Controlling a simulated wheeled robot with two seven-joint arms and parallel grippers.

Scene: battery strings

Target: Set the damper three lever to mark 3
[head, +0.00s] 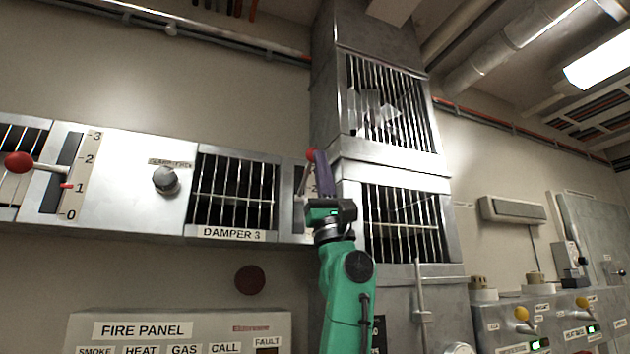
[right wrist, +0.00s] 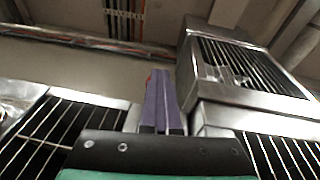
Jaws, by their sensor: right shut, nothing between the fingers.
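The damper three lever has a red knob (head: 311,154) and a thin pale stem. It stands just right of the grille labelled DAMPER 3 (head: 232,234). The stem slants up to the knob, near the top of its plate. Its scale is mostly hidden by my right gripper, so I cannot read its mark. My right gripper (head: 321,170) has purple fingers, shut and empty, pointing up close beside the knob. I cannot tell if they touch it. In the right wrist view the fingers (right wrist: 161,100) hide most of the knob; a sliver of red shows at their left edge.
Another lever with a red knob (head: 18,162) stands at far left, beside a 0 to 3 scale (head: 79,180). A dark round knob (head: 165,180) sits on the pale panel. A metal duct (head: 390,169) with grilles rises just right of my gripper. A fire panel (head: 180,318) is below.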

